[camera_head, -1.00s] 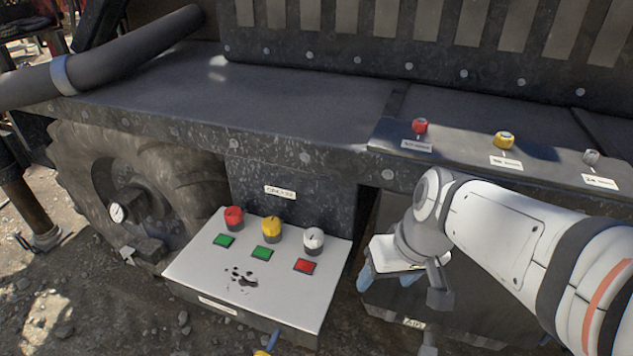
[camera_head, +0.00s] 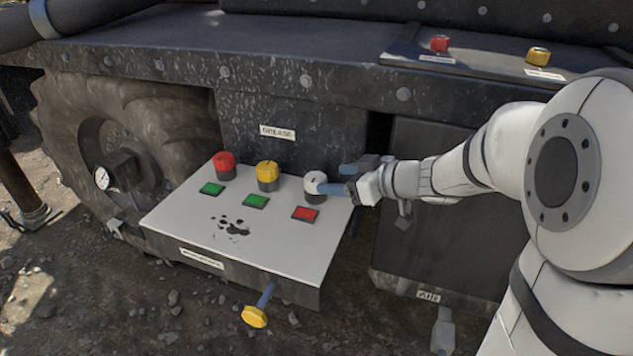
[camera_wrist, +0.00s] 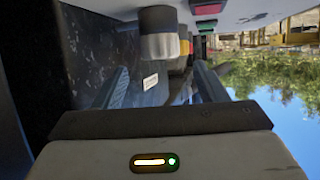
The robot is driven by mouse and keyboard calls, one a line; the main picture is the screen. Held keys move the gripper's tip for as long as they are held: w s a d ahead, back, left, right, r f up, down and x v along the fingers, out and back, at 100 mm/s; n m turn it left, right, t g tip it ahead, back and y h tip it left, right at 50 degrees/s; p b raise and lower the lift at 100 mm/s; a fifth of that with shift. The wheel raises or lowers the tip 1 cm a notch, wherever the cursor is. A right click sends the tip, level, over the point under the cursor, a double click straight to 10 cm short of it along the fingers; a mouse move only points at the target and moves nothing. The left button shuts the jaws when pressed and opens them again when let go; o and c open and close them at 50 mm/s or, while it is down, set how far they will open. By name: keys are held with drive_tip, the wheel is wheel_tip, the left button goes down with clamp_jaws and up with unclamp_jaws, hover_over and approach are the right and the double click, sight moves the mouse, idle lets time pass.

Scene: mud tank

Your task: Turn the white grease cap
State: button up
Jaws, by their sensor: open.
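The white grease cap (camera_head: 315,184) is the rightmost of three caps on the grease panel (camera_head: 180,228). It stands upright on a dark base, with a red indicator in front of it. My gripper (camera_head: 339,179) is open just to the right of the cap, its blue fingers pointing left. The near fingertip overlaps the cap's right edge in the head view; I cannot tell if they touch. In the wrist view the white cap (camera_wrist: 160,42) appears inverted, sideways between the open fingers (camera_wrist: 163,80) and apparently near or beyond their tips.
The red cap (camera_head: 224,166) and yellow cap (camera_head: 267,176) stand left of the white cap, with green indicators before them. A yellow knob (camera_head: 255,317) sticks out of the panel's front. The tank's dark ledge (camera_head: 300,90) overhangs behind. An air box (camera_head: 440,225) stands right.

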sight(320, 179)
drive_tip(key=x, duration=0.7)
drive_tip(key=shift+c, duration=0.4)
drive_tip(key=shift+f, duration=0.1)
drive_tip(key=c, duration=0.9)
